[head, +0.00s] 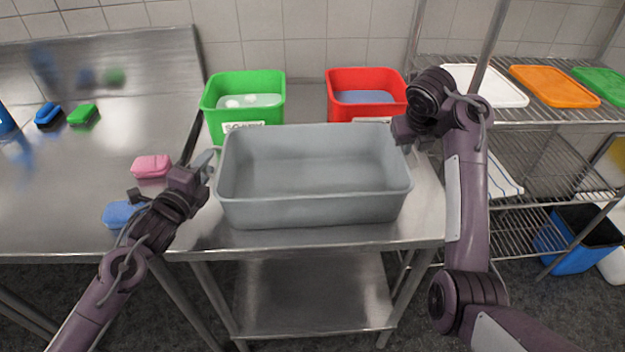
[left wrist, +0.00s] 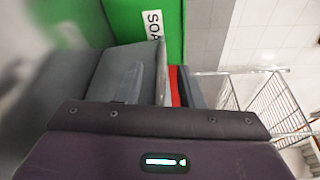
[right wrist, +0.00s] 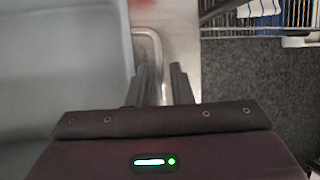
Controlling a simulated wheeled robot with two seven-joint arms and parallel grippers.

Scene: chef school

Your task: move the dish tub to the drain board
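The dish tub (head: 315,211) is a large grey rectangular basin, empty inside, standing upright on a steel table. My left gripper (head: 208,160) is beside its left end at about rim height, with its fingers apart. The tub's grey wall also fills part of the left wrist view (left wrist: 85,85). My right gripper (head: 403,131) is at the tub's right end near the rim, partly hidden by its own arm. In the right wrist view its fingers (right wrist: 164,80) are apart, over the table edge, beside the tub (right wrist: 65,65). The drain board (head: 110,100) is the steel surface at the left.
A green soap bin (head: 215,112) and a red bin (head: 338,104) stand behind the tub. Pink (head: 151,166) and blue (head: 119,213) sponges lie at the drain board's right side, near my left arm. Black-blue and green brushes (head: 82,116) lie further left. A wire rack (head: 540,112) stands right.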

